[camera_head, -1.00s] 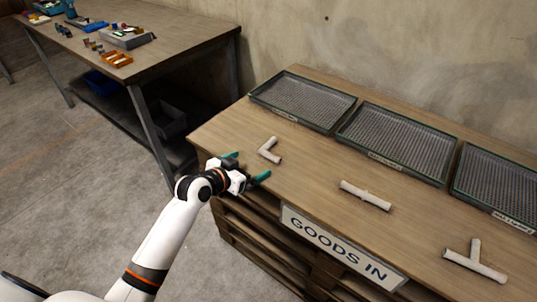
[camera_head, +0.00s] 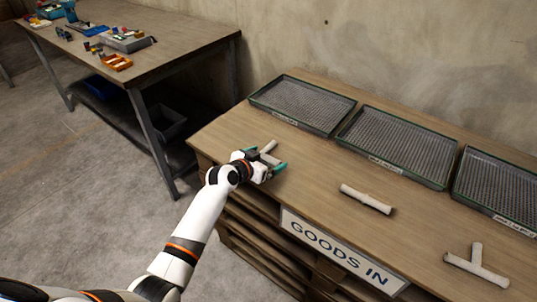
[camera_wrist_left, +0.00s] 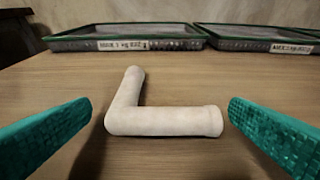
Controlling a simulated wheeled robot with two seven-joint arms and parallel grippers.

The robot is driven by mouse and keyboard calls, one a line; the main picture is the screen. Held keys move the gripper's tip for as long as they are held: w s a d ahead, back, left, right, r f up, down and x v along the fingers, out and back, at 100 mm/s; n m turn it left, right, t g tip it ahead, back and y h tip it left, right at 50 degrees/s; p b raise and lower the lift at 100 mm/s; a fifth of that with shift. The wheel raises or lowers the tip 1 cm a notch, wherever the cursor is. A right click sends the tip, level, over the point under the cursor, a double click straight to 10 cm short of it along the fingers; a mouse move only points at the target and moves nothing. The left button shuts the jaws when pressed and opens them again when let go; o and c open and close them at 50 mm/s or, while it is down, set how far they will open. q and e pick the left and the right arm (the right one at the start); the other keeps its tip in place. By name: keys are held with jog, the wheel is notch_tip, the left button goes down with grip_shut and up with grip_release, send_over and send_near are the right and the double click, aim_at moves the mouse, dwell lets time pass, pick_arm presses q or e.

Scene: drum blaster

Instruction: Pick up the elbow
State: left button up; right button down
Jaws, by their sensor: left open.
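The elbow is a pale, L-shaped pipe piece (camera_head: 269,146) lying on the wooden bench top. In the head view my left gripper (camera_head: 265,163) is right at it and hides part of it. In the left wrist view the whole elbow (camera_wrist_left: 165,122) shows, one arm running across the picture and the other pointing away from me. The green fingers of my left gripper (camera_wrist_left: 158,135) are open, one on each side of the elbow, and do not appear to grip it. My right gripper is not in view.
A straight pipe (camera_head: 366,199) and a tee pipe (camera_head: 477,265) lie farther right on the bench (camera_head: 320,178). Several mesh trays, such as the left one (camera_head: 302,103), line the back near the wall. A "GOODS IN" sign (camera_head: 340,252) hangs at the front edge.

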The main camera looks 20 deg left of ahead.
pick_arm(q)
jog(key=shift+c, duration=0.6)
jog(key=c, duration=0.9)
jog(key=shift+c, duration=0.2)
jog(key=shift+r, duration=0.15)
